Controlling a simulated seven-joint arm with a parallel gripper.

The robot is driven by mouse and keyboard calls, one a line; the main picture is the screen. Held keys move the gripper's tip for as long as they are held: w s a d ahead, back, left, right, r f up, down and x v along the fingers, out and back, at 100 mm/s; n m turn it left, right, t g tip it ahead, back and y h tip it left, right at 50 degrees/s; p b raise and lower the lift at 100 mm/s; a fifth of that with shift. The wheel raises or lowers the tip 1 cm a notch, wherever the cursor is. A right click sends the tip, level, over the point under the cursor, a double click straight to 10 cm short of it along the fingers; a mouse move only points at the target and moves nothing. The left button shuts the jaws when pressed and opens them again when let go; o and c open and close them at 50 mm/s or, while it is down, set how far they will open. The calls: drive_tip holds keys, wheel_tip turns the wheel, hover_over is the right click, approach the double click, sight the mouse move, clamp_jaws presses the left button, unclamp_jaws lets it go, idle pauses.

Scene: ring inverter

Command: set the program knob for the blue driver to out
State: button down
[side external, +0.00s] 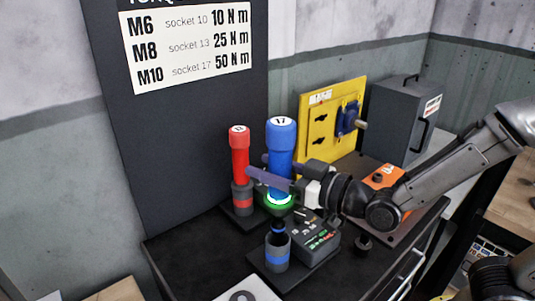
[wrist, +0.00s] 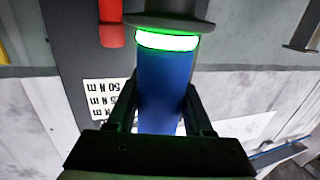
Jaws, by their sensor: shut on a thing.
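The blue driver (side external: 281,145), marked 17 on its top, stands upright in the side external view. A ring near its lower end glows green (side external: 279,200), and the glow also shows in the wrist view (wrist: 167,41). My gripper (side external: 266,174) is shut around the blue body (wrist: 163,85), one finger on each side in the wrist view. A small dark control box (side external: 318,238) with small markings and green lights stands in front of the driver. Its knob's setting is too small to read. Whether the driver's lower end rests on anything is hidden.
A red driver (side external: 239,155) stands in a red-banded holder (side external: 242,200) to the left. A blue-banded holder (side external: 277,253) stands in front, beside the control box. A yellow panel (side external: 322,125) and a grey cabinet (side external: 400,115) stand behind. My forearm crosses the right side.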

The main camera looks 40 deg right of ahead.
wheel_tip(320, 180, down, 10)
idle(0.9)
drive_tip(key=shift+f, duration=0.2)
idle(0.6)
drive_tip(key=shift+c, duration=1.1)
unclamp_jaws()
drive_tip(key=shift+f, duration=0.1)
